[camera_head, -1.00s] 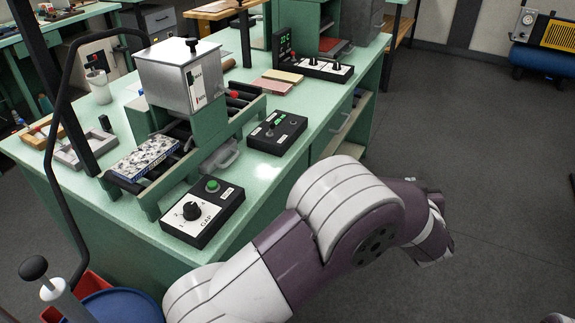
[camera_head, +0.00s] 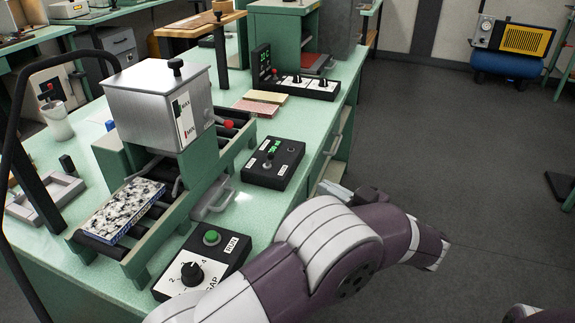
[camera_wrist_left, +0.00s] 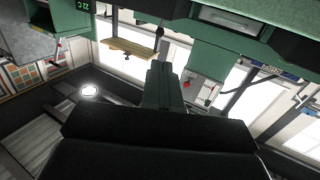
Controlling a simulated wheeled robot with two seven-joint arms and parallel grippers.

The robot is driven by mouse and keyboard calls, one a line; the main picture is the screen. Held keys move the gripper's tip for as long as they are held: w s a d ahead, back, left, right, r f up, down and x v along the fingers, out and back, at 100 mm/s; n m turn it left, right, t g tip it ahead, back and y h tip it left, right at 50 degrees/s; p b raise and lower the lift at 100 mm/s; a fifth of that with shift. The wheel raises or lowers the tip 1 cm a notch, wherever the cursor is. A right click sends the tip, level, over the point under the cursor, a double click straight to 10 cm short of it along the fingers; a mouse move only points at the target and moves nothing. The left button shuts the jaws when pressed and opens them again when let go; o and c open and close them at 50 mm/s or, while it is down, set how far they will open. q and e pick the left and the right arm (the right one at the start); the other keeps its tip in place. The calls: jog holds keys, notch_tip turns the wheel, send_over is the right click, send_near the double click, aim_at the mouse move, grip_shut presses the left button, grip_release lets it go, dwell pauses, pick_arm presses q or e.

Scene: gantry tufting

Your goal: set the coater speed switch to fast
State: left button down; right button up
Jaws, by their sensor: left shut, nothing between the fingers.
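A black control box (camera_head: 273,164) sits on the green bench by its front edge, right of the coating machine. It has a small green lit display, white labels and a small switch (camera_head: 270,157); the labels are too small to read and I cannot tell the switch's setting. My left gripper (camera_head: 325,187) shows partly behind my own arm, just right of this box near the bench edge, apart from it. Its shut, empty fingers also show in the left wrist view (camera_wrist_left: 162,83). My right gripper is not visible.
A box with a GAP dial and green RUN button (camera_head: 211,238) stands nearer, partly behind my arm. The metal hopper (camera_head: 158,103) rises over rollers carrying a speckled slab (camera_head: 124,211). Farther back is a box with two knobs (camera_head: 300,84).

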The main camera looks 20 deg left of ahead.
aim_at(273, 157)
pick_arm(q)
jog(key=b+x, duration=0.1)
jog(key=x, duration=1.2)
jog(key=shift+w+a, duration=0.2)
jog(key=shift+a, duration=0.15)
